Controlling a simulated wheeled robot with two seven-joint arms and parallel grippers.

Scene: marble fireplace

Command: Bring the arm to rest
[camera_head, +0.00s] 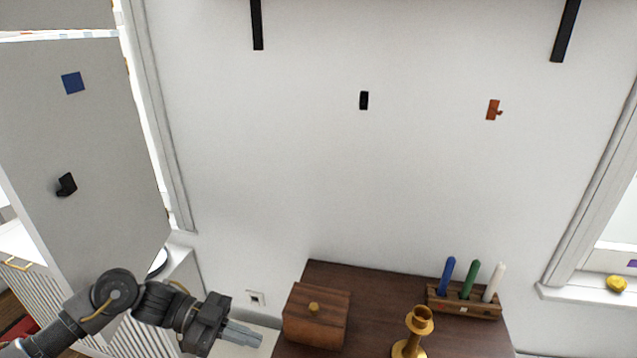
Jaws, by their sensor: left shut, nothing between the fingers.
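My left gripper (243,334) is at the lower left of the head view, its arm coming in from the left edge. Its fingers are together and empty, pointing right, a little left of a wooden box (316,318) in the picture. A gap shows between the fingertips and the box. My right gripper is not in view.
A dark wooden table (375,290) stands against the wall. It bears the box, a brass candlestick (411,340) and a wooden holder (463,303) with blue, green and white candles. A grey panel (90,150) stands at the left. A yellow object (616,284) lies on the right sill.

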